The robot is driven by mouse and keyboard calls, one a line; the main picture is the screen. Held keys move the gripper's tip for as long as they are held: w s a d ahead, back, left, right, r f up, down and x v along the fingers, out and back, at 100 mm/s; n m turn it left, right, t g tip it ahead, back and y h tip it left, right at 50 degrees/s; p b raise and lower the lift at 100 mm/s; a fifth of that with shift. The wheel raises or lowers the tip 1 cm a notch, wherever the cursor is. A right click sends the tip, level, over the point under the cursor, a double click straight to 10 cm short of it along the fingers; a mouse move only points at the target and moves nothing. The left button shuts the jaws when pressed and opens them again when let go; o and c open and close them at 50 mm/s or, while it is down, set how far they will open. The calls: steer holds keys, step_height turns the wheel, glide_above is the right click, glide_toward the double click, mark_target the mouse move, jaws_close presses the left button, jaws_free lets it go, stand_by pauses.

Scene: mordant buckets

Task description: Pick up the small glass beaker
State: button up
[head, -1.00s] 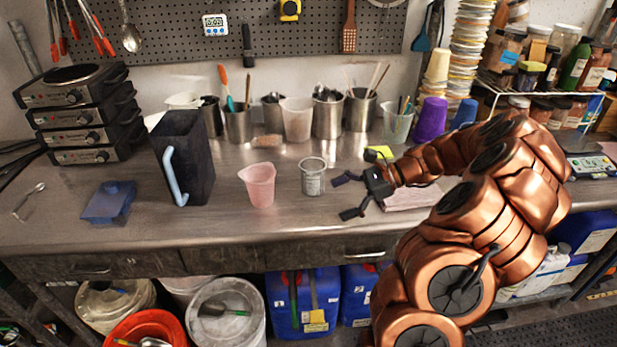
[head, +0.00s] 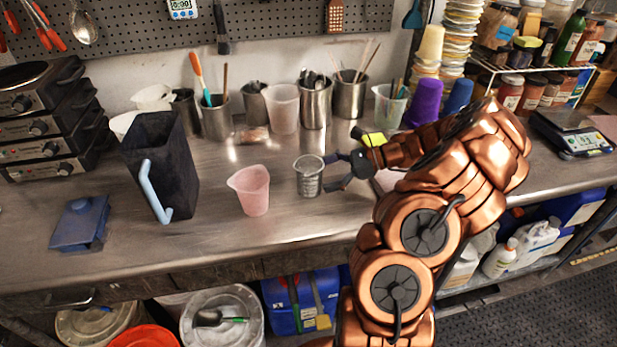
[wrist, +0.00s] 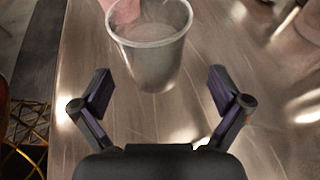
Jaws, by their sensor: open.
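The small glass beaker (head: 309,178) stands upright on the metal bench in the head view, clear-walled with markings. In the wrist view the beaker (wrist: 150,50) is straight ahead, just beyond the fingertips and a little left of the middle between them. My gripper (head: 332,172) is open and empty, reaching in from the right of the beaker with its fingers spread. In the wrist view my gripper (wrist: 161,90) shows both pads apart with bare bench between them. In the head view I cannot tell whether a fingertip touches the beaker.
A pink translucent jug (head: 252,190) stands close left of the beaker. A tall black container (head: 160,165) with a blue handle and a blue lidded box (head: 80,224) are farther left. Steel tool pots (head: 315,103) line the back. The bench front (head: 290,225) is clear.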

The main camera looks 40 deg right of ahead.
mark_target(310, 180)
steer(key=x, duration=0.1)
steer(key=p+x, duration=0.1)
steer(key=x, duration=0.2)
steer(key=shift+s+a+r+p, duration=0.2)
steer(key=shift+s+a+p, duration=0.05)
steer(key=shift+s+p, duration=0.05)
steer(key=shift+w+a+f, duration=0.25)
steer(key=shift+a+f, duration=0.05)
steer(key=shift+a, duration=0.05)
steer(key=c, duration=1.5)
